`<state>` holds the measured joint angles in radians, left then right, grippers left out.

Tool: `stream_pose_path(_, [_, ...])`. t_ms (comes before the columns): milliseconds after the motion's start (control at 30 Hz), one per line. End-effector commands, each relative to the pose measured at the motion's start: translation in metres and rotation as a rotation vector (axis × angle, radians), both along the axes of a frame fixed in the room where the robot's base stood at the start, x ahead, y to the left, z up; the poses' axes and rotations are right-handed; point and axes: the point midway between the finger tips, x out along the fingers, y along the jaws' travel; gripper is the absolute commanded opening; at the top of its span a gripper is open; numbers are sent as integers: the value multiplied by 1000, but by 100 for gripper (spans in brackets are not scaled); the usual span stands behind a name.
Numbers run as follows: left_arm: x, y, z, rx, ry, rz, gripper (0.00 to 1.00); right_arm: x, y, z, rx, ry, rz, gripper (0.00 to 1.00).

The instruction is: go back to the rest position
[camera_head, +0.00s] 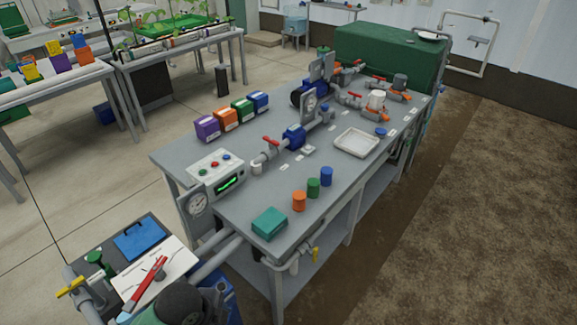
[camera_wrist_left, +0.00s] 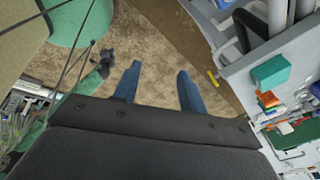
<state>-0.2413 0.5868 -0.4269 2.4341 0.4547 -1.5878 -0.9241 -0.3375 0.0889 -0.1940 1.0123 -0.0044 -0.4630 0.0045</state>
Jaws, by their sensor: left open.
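My left gripper (camera_wrist_left: 157,87) shows in the left wrist view with its two blue fingers spread apart. Nothing is between them, and brown ground lies beyond the tips. The grey skid bench is to the right of the fingers, apart from them. In the head view, a dark rounded part of what looks like my own arm shows at the bottom edge, but no fingers can be made out there. My right gripper shows in neither view.
The grey bench (camera_head: 240,190) carries purple, orange, green and blue boxes, pipes, a white tray (camera_head: 357,143), small coloured containers and a teal box (camera_head: 269,223). A lower stand with a blue clipboard (camera_head: 139,240) is at bottom left. Brown floor (camera_head: 480,220) right of the bench is clear.

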Motion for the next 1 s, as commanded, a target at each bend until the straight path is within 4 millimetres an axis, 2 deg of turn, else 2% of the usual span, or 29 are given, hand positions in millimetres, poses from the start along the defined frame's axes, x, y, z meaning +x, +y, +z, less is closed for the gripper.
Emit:
stream_pose_path(233, [-7,-1,-5,-106,38,502,42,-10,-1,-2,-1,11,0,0])
stream_pose_path(400, [-17,12,-11,-160,68,845,42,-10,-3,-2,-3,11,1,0])
stream_pose_path(500, [-23,19,-14,-179,81,994,42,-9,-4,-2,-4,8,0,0])
stream_pose_path(1000, [-52,47,-27,-214,113,1447,42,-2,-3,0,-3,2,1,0])
